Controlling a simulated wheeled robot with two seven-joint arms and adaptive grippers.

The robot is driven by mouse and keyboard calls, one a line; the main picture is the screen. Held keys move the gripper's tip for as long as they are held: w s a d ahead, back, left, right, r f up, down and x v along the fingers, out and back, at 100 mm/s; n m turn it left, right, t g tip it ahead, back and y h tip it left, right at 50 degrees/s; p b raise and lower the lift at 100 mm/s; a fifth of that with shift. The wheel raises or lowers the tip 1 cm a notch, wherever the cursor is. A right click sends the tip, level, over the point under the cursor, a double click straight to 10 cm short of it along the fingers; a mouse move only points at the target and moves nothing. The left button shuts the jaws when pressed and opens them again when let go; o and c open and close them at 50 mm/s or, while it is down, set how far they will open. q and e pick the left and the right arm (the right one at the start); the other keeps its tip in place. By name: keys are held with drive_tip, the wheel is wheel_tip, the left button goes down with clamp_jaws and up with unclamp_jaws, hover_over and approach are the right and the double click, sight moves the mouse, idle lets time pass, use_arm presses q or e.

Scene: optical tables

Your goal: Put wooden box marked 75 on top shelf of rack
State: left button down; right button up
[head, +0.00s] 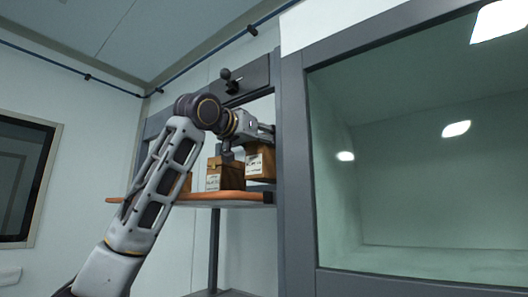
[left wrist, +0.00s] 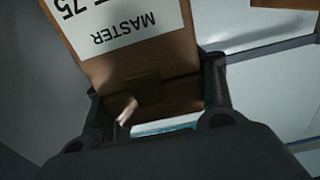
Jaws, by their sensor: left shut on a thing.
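The wooden box marked 75 (left wrist: 150,60) fills the upper middle of the left wrist view, its white label reading "75" and "MASTER" upside down. My left gripper (left wrist: 155,125) is shut on it, with a finger at either side. In the head view my left gripper (head: 246,142) is at the rack, above an orange shelf (head: 240,198). The grey rack (head: 215,250) is partly hidden by my left arm. My right gripper is not in view.
A grey-framed glass cabinet (head: 292,170) borders the shelf on the right.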

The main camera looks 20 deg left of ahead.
sight(264, 181)
use_arm(q)
drive_tip(key=shift+s+a+f, duration=0.1)
drive_tip(key=shift+f, duration=1.55)
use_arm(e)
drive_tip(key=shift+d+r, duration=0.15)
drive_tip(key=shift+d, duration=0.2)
use_arm(q)
drive_tip(key=shift+f, duration=0.1)
drive_tip(key=c, duration=1)
unclamp_jaws()
drive_tip(key=shift+f, duration=0.1)
drive_tip(key=o, duration=0.5)
drive_tip(key=shift+c, duration=0.2)
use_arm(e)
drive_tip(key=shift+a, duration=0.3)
use_arm(q)
drive_tip(key=shift+r, duration=0.2)
drive_tip(key=b+v, duration=0.3)
drive_tip(key=v, duration=0.9)
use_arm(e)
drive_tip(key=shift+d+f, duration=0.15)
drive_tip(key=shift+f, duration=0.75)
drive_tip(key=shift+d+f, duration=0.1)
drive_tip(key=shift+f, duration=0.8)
